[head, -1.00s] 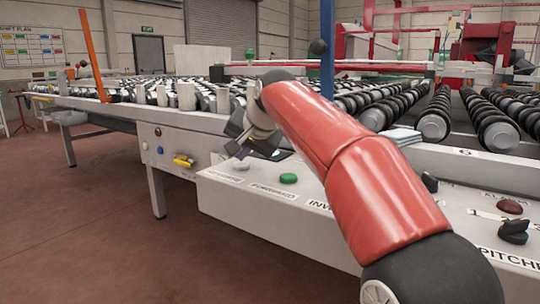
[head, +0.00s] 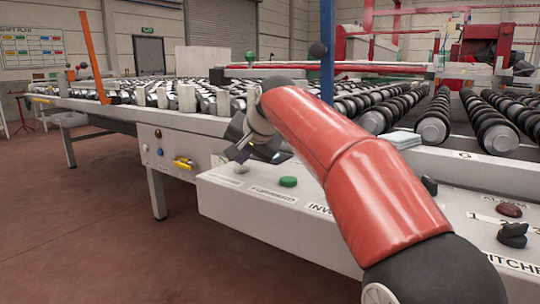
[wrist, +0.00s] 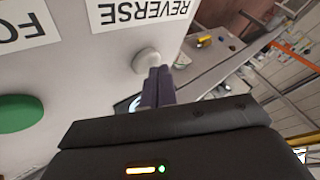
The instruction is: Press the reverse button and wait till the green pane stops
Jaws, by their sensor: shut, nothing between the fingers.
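The reverse button is a pale round knob (wrist: 147,60) beside the REVERSE label in the wrist view. In the head view it is a pale disc (head: 240,168) on the control panel's left end. My gripper (wrist: 160,70) is shut and empty. Its fingertips overlap the button's lower right edge in the wrist view; I cannot tell whether they touch it. In the head view my gripper (head: 236,154) is just above the button. I cannot make out the green pane; my red arm covers part of the conveyor.
A green button (head: 288,181), beside the forward label, is right of the pale one; it also shows in the wrist view (wrist: 20,113). Black selector knobs (head: 512,235) and a dark red button (head: 508,210) are at the panel's right. A blue post (head: 327,50) rises behind my arm.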

